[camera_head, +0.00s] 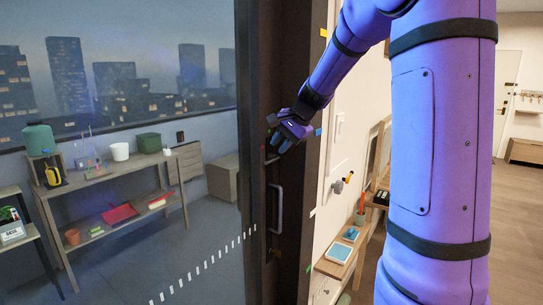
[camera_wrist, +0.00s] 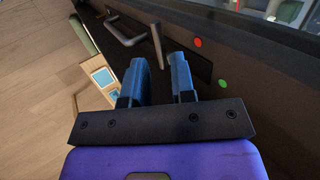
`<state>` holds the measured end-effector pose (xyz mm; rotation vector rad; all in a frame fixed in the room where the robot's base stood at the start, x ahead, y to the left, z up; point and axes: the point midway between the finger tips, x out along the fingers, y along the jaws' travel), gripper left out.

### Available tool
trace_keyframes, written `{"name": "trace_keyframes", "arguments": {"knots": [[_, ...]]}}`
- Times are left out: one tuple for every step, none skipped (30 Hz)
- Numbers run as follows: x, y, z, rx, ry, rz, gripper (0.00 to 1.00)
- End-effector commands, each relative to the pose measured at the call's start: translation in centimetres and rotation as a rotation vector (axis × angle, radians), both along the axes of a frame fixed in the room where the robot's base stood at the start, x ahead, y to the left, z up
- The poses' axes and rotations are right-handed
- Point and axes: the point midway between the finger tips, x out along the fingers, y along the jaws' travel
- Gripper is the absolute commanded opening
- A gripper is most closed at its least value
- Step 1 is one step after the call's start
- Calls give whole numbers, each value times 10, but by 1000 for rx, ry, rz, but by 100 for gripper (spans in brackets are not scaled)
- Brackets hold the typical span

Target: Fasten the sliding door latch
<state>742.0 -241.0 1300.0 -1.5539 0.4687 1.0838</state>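The sliding door has a dark frame (camera_head: 258,100) and a large glass pane on the left in the head view. A grey pull handle (camera_head: 277,208) is on its edge; it also shows at the top of the wrist view (camera_wrist: 127,38). A grey latch lever (camera_wrist: 157,45) stands out from the dark panel, just beyond the gap between my fingertips in the wrist view; I cannot tell whether they touch it. My gripper (camera_wrist: 161,62) is open, its two blue fingers apart. In the head view my gripper (camera_head: 273,138) is at the door edge above the handle, partly hiding the latch.
A red dot (camera_wrist: 197,42) and a green dot (camera_wrist: 222,83) mark the panel right of the latch lever. Right of the door, a small table (camera_head: 338,268) with a blue-topped item stands by the wall. A shelf with pots (camera_head: 110,172) is behind the glass.

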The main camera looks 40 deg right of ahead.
Motion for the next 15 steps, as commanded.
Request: {"name": "trace_keyframes", "arguments": {"knots": [[-4, -2, 8, -1, -2, 0, 24], [-7, -3, 12, -1, -3, 0, 24], [-9, -5, 16, -1, -1, 0, 24], [-11, -6, 19, 0, -1, 1, 24], [-13, -7, 22, -1, -1, 0, 24], [-15, -8, 26, -1, -1, 0, 24], [-16, -8, 28, 0, -1, -1, 24], [-17, -9, 30, 0, -1, -1, 24], [-18, -9, 31, 0, -1, 0, 24], [-19, -10, 32, 0, 0, 0, 24], [-19, -10, 33, 0, 0, 0, 24], [-19, -10, 33, 0, 0, 0, 24], [-19, -10, 34, 0, 0, 0, 24], [-20, -10, 34, 0, 0, 0, 24], [-19, -10, 34, 0, 0, 0, 24]]}}
